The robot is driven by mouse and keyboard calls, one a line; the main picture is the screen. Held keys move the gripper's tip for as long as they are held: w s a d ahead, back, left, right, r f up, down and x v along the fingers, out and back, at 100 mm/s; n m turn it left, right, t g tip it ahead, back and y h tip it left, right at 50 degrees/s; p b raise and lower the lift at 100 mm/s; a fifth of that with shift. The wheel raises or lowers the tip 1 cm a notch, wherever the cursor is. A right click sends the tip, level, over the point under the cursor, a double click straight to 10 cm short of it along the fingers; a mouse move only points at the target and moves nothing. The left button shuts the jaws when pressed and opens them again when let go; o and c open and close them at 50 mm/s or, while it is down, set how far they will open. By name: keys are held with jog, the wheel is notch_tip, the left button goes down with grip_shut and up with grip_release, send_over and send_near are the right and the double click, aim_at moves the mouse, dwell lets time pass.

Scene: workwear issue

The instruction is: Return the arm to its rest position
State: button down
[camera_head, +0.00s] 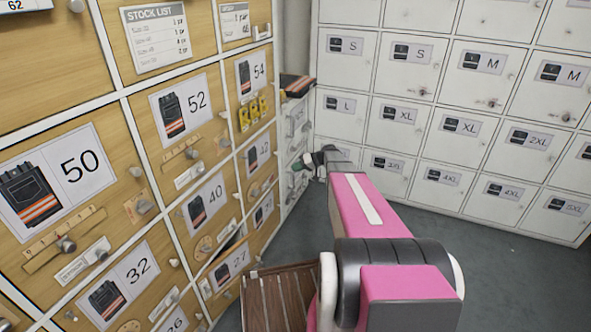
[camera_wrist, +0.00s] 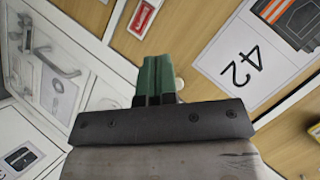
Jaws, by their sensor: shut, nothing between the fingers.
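My gripper (camera_wrist: 156,66) shows in the wrist view with its green fingers pressed together and nothing between them. In the head view my pink arm reaches away from me, and the gripper (camera_head: 310,160) is small at its far end, near the corner between the wooden lockers and the white cabinet. In the wrist view the fingers point toward the wooden locker front labelled 42 (camera_wrist: 243,66) and its frame. I cannot tell whether they touch it.
Numbered wooden lockers (camera_head: 120,93) with knobs line the left. A narrow white cabinet (camera_head: 296,122) bears dark folded clothing with orange stripes (camera_head: 297,84). White size-labelled lockers (camera_head: 420,80) fill the back. A slatted wooden piece (camera_head: 275,300) is low beside my arm. Grey floor (camera_head: 480,265) is clear at right.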

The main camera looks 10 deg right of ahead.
jog(key=s+a+r+m+g+h, duration=0.1)
jog(key=s+h, duration=0.4)
jog(key=s, duration=1)
jog(key=s+a+r+m+g+h, duration=0.2)
jog(key=s+h, duration=0.4)
jog(key=s, duration=0.9)
jog(key=shift+s+a+r+m+h, duration=0.3)
jog(key=shift+s+a+r, duration=0.15)
jog(key=shift+a, duration=0.65)
